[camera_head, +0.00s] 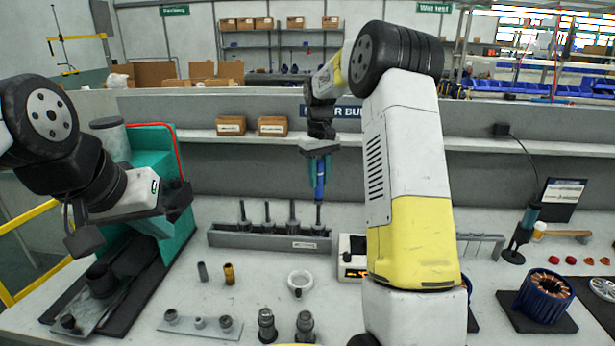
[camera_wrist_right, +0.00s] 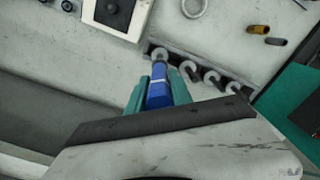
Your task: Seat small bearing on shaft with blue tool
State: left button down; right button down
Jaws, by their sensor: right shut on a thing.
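My right gripper (camera_head: 319,160) is shut on the blue tool (camera_head: 319,185), which hangs upright over the right end of a grey rack (camera_head: 222,240). In the right wrist view, the blue tool (camera_wrist_right: 158,92) sits between the teal fingers (camera_wrist_right: 157,98), its tip over the rack's end position. Several upright dark shafts (camera_head: 267,214) stand in the rack. Whether the tip touches the end one is unclear. I cannot pick out the small bearing with certainty. My left gripper (camera_head: 135,222) is at the left before a green machine; its fingers blend into it.
The green machine (camera_head: 150,145) stands at the left. In front lie a white ring (camera_head: 300,282), a yellow cylinder (camera_head: 229,273), a grey cylinder (camera_head: 203,272) and a plate (camera_head: 200,330) with small parts. A white device (camera_head: 352,257) is right of the rack; a copper-wound stator (camera_head: 545,295) is farther right.

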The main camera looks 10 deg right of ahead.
aim_at(318, 198)
jog(key=shift+f, duration=0.85)
dwell(0.6)
jog(key=shift+f, duration=2.65)
jog(key=shift+f, duration=0.2)
jog(key=shift+r, duration=0.1)
jog(key=shift+r, duration=4.2)
jog(key=shift+f, duration=0.1)
